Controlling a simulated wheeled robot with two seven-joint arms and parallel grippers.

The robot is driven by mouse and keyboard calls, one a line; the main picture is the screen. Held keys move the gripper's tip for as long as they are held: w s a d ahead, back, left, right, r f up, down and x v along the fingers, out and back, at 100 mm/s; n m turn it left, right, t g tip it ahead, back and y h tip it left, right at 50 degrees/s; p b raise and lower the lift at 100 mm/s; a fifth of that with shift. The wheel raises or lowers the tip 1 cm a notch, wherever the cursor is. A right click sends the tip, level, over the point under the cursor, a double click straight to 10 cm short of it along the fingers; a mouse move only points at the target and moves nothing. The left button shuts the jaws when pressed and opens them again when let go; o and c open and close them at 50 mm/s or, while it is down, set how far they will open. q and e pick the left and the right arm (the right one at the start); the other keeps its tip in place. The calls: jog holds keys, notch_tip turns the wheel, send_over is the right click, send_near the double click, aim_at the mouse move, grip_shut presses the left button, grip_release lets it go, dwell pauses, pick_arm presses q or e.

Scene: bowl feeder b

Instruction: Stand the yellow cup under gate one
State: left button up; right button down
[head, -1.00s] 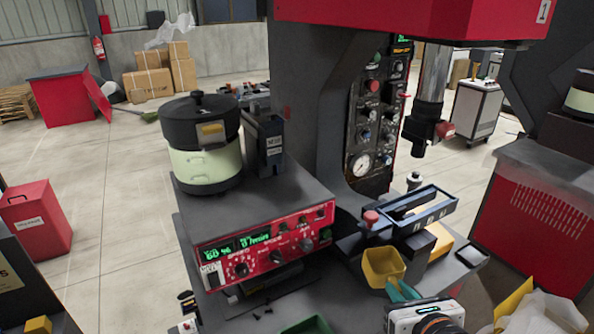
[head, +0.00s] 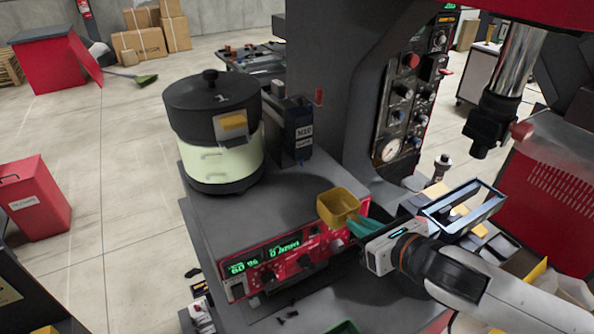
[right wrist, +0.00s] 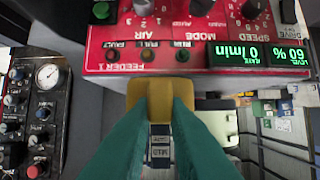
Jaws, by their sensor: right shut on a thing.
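The yellow cup (head: 338,206) is held in the air over the front of the red control panel, with its opening facing up. My right gripper (head: 362,226) has teal fingers shut on the cup's near right side. In the right wrist view the yellow cup (right wrist: 160,88) sits between the teal fingers (right wrist: 160,122), below the upside-down panel. The black and pale green bowl feeder (head: 215,140) stands behind and left of the cup. A "1" is marked on its black top, above a yellow piece (head: 232,123) on its side, apart from the cup. My left gripper is out of view.
The red control panel (head: 285,258) fronts a grey bench top. A dark box (head: 293,128) stands right of the feeder, and the press column (head: 335,90) rises behind it. A dark-framed tray (head: 463,207) lies right, near my wrist. The bench top before the feeder is clear.

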aim_at(329, 196)
jog(key=w+a, duration=0.1)
jog(key=w+a+p, duration=0.1)
jog(key=w, duration=0.1)
jog(key=w+a+r+p, duration=0.1)
jog(key=shift+w+a, duration=0.15)
jog(key=shift+w, duration=0.2)
jog(key=w+a, duration=0.1)
jog(key=w+a+p, duration=0.1)
jog(key=w, duration=0.1)
jog(key=w+a, duration=0.1)
jog(key=w, duration=0.1)
jog(key=shift+a+f, duration=0.1)
jog(key=shift+f, duration=0.15)
jog(key=shift+w+a+p, duration=0.3)
jog(key=shift+w+p, duration=0.05)
jog(key=shift+w, duration=0.1)
jog(key=w+a, duration=0.1)
jog(key=w+a+p, duration=0.1)
jog(key=shift+w+r, duration=0.1)
jog(key=shift+w, duration=0.3)
jog(key=shift+f+p, duration=0.5)
jog(key=shift+f, duration=0.45)
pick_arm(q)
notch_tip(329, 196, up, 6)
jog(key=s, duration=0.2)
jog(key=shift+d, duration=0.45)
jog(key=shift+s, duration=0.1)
pick_arm(e)
jog(key=shift+d, duration=0.1)
jog(key=shift+f, duration=0.1)
